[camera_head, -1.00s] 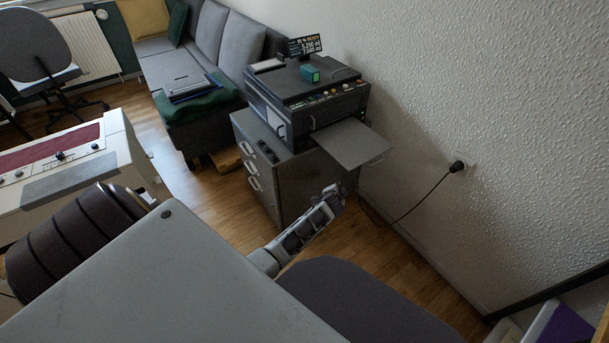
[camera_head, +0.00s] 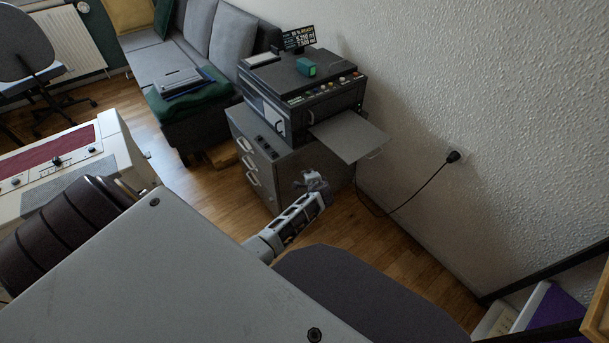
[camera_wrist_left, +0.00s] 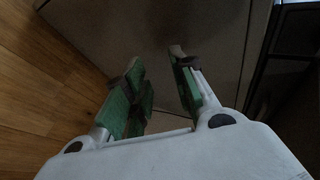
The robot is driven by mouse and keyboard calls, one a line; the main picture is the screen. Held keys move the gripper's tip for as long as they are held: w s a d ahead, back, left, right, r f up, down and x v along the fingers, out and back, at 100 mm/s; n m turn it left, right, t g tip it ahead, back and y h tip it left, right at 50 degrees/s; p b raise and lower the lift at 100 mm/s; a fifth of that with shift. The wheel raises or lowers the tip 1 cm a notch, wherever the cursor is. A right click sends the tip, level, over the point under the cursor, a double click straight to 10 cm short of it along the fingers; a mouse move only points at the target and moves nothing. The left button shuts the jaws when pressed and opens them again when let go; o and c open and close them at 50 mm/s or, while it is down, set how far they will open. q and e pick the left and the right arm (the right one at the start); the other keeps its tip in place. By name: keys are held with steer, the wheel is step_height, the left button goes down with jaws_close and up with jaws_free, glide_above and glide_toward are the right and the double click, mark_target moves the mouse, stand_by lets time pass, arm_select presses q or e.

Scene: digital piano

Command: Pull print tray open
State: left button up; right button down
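The print tray (camera_head: 348,134) is a flat grey panel with a thin wire handle at its outer edge. It sticks out from the front of the dark printer (camera_head: 303,95) towards the lower right. My left gripper (camera_head: 313,181) is below the tray, in front of the cabinet's side, and apart from the tray. In the left wrist view the gripper (camera_wrist_left: 157,62) shows two green-padded fingers spread apart with nothing between them. The tray cannot be made out in that view. My right gripper is not in view.
The printer stands on a grey cabinet (camera_head: 287,169) with handles. A black plug and cable (camera_head: 436,175) hang on the white wall to the right. A dark rounded seat-like shape (camera_head: 370,290) lies below the gripper. Wooden floor (camera_head: 350,218) shows between them.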

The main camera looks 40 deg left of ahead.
arm_select(q)
steer(key=shift+s+a+r+y, duration=0.2)
steer(key=shift+s+a+y, duration=0.1)
steer(key=shift+a, duration=0.3)
stand_by(0.3)
